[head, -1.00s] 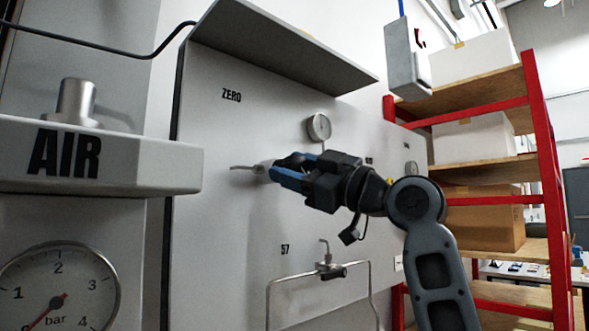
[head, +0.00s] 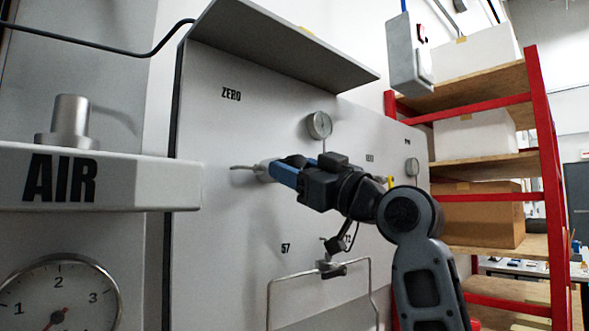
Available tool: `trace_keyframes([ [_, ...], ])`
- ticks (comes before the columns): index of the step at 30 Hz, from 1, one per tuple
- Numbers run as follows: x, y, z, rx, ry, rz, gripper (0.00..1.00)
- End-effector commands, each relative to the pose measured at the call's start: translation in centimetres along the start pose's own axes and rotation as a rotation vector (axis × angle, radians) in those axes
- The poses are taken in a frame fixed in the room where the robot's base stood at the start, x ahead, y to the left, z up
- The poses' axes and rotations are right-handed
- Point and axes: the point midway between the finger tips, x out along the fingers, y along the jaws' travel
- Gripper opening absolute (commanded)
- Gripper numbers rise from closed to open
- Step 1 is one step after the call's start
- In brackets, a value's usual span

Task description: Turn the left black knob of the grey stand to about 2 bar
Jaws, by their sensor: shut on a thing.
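The grey stand (head: 215,140) is a tall panel under a sloping hood. My gripper (head: 275,172) is at its left part, with blue fingers closed around the left black knob (head: 293,160). Only a dark edge of the knob shows between the fingers. A silver fitting with a thin pipe (head: 243,168) sticks out to the left of the fingers. A small round gauge (head: 319,125) sits just above the gripper; its needle is too small to read. A second small gauge (head: 412,167) is farther right.
A grey AIR block (head: 110,180) with a large bar gauge (head: 60,295) stands close at the left. A bent metal tube frame (head: 318,275) is below my gripper. Red shelving (head: 545,170) with boxes stands at the right.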

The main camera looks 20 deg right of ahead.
Motion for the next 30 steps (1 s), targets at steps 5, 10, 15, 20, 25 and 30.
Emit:
trace_keyframes([
  [5, 0.0, 0.0, 0.3, 0.001, -0.005, -0.001, 0.56],
  [10, 0.0, 0.0, 0.2, 0.0, -0.003, -0.001, 0.69],
  [15, 0.0, 0.0, 0.1, -0.001, -0.002, -0.001, 0.69],
  [20, -1.0, 0.0, 0.2, -0.001, -0.002, 0.0, 0.69],
  [25, -3.7, 0.0, 0.3, -0.002, -0.002, 0.001, 0.69],
  [30, -6.3, 0.0, 0.3, -0.002, -0.003, 0.001, 0.69],
])
